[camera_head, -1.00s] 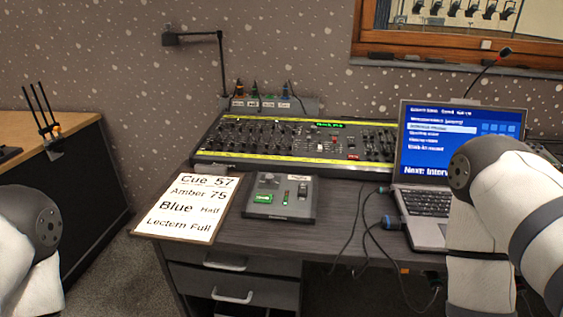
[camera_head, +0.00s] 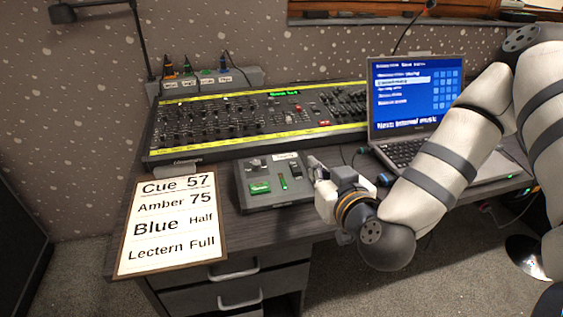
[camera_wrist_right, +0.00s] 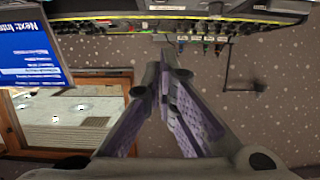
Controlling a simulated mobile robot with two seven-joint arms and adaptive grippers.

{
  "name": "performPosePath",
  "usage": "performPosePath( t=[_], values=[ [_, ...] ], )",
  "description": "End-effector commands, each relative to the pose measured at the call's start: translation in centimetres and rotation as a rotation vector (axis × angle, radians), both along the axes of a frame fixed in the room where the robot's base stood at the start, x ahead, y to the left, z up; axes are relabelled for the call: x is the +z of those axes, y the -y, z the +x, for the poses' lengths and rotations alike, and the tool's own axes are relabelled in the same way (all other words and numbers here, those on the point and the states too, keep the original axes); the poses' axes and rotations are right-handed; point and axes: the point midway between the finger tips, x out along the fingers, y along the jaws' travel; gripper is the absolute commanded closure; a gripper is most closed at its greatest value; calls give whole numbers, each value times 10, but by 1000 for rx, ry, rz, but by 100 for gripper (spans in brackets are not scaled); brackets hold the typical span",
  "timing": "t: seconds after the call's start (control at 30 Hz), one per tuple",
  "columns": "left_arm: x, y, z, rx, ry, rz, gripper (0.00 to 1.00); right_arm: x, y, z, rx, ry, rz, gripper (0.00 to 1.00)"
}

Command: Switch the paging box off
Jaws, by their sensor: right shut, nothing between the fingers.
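The paging box (camera_head: 270,197) is a small grey unit on the desk in the head view, in front of the mixing console. It carries a knob (camera_head: 256,163), a green lit panel (camera_head: 259,188), a narrow green part (camera_head: 283,181) and a dark switch-like part (camera_head: 297,171) at its right. I cannot read the switch's position. My right gripper (camera_head: 315,167) is at the box's right edge, partly hidden by its own wrist; touching or apart I cannot tell. In the right wrist view its fingers (camera_wrist_right: 168,72) are together and empty. My left gripper is out of view.
The mixing console (camera_head: 188,155) fills the back of the desk. A laptop (camera_head: 414,95) stands right, behind my right arm. A cue sheet (camera_head: 172,258) lies left of the box. Cables run between box and laptop. A lamp (camera_head: 138,40) rises at back left.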

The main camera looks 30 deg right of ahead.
Motion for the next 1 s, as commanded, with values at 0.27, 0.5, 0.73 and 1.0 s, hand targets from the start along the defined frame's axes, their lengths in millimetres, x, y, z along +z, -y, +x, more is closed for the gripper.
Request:
performPosePath(
  t=[0.27, 0.5, 0.73, 1.0],
  values=[
    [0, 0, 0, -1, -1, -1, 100, 5, 4, 1, -13, 17, -6, 100],
    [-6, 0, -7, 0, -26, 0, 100, -1, 6, 11, -14, 11, -6, 100],
    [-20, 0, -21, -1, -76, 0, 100, -15, 17, 56, -15, 9, -6, 100],
    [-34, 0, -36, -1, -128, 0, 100, -41, 27, 96, -12, 1, -6, 100]
  ],
)
